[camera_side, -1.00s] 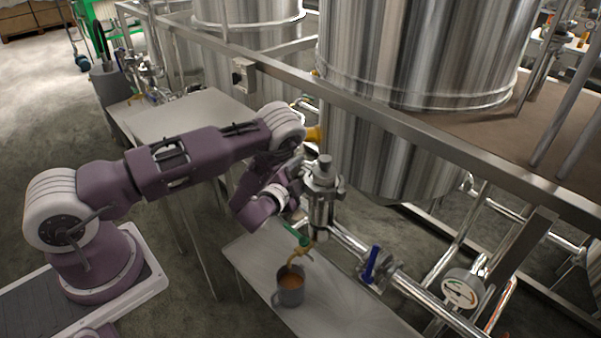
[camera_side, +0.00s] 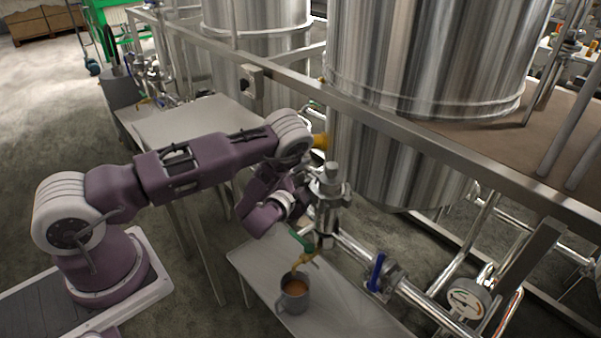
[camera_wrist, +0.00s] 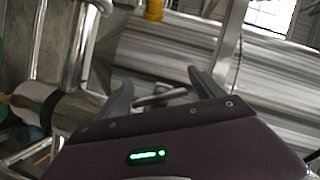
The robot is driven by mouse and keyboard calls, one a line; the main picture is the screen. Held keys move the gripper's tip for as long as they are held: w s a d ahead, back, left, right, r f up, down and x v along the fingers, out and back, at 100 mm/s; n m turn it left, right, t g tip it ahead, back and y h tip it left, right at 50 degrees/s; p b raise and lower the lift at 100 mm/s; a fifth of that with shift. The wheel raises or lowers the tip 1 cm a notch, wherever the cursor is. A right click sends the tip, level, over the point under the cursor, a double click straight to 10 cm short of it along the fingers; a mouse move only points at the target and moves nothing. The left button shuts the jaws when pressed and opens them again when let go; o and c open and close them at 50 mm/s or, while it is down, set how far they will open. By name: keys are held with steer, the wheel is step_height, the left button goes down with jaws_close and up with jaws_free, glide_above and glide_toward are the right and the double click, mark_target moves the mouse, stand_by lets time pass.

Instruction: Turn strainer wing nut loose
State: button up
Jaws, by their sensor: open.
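The strainer (camera_side: 329,200) is an upright shiny metal body with a capped top, standing on the pipe by the large tank. My gripper (camera_wrist: 160,84) is open in the wrist view, its two dark fingers spread apart. A small metal piece (camera_wrist: 163,96) shows between the fingers; it may be the wing nut, but its shape is unclear. I cannot tell whether the fingers touch it. In the side view, my wrist is close to the left of the strainer. The wing nut cannot be made out there.
A cup of brown liquid (camera_side: 293,293) stands on the low metal table (camera_side: 257,262), below a green-handled tap (camera_side: 303,247). A blue-handled valve (camera_side: 376,272) and a gauge (camera_side: 466,303) lie along the pipe to the right. A frame rail (camera_side: 385,122) crosses in front of the tank.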

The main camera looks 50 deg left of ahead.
steer(key=m+t+y, duration=0.1)
steer(key=m, duration=0.2)
steer(key=shift+s+r+m+t+y, duration=0.15)
steer(key=shift+s+m+t+y, duration=0.15)
steer(key=shift+m, duration=0.6)
steer(key=s+d+f+n+g+h, duration=0.35)
steer(key=s+n+g, duration=0.25)
steer(key=s+g, duration=0.45)
steer(key=s+d+r+n+h, duration=0.1)
steer(key=s+d+r, duration=0.1)
steer(key=r, duration=0.7)
steer(key=s+d+r+n+h, duration=0.1)
steer(key=s+d+r+n, duration=0.1)
steer(key=r, duration=0.8)
steer(key=s+d+r+n+h, duration=0.1)
steer(key=s+d+r, duration=0.3)
steer(key=r, duration=0.6)
steer(key=shift+s+n+g, duration=0.15)
steer(key=shift+n+g, duration=0.3)
steer(key=shift+n, duration=0.25)
